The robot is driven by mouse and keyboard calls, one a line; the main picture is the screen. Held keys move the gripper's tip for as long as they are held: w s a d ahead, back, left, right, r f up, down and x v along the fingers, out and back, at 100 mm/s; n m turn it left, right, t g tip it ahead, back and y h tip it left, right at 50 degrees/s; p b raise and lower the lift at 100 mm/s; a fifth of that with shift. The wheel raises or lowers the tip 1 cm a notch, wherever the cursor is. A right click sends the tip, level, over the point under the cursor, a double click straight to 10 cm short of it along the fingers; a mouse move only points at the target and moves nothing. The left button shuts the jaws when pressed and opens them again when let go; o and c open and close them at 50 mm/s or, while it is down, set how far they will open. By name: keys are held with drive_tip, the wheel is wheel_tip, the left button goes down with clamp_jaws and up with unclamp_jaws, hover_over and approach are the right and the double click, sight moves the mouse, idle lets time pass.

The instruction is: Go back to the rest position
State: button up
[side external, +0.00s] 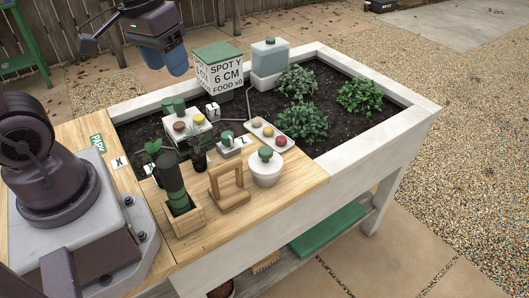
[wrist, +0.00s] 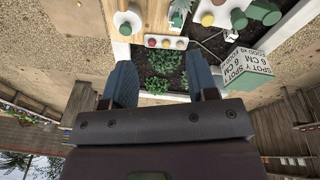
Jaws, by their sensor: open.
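My gripper (side external: 174,58) is raised at the upper left of the side external view, above the far edge of the raised bed (side external: 397,131). In the wrist view my gripper (wrist: 163,84) shows two blue fingers standing well apart, with nothing held between them. The fingers touch nothing that I can see. Green plants (wrist: 162,63) show far beyond the gap between the fingers.
A box printed "SPOTY 6 CM" (side external: 221,73) stands right of my gripper, beside a pale tank (side external: 270,58). A wooden board (side external: 283,190) holds a white lidded jar (side external: 266,172), a wooden stand (side external: 228,190) and a dark green cylinder in a box (side external: 173,182).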

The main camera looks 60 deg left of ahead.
drive_tip(key=s+d+r+m+t, duration=0.3)
drive_tip(key=s+d+r+m, duration=0.1)
drive_tip(key=d+r, duration=0.1)
drive_tip(key=shift+d+r, duration=0.4)
drive_tip(key=shift+r, duration=0.05)
drive_tip(key=shift+c, duration=0.4)
idle(1.1)
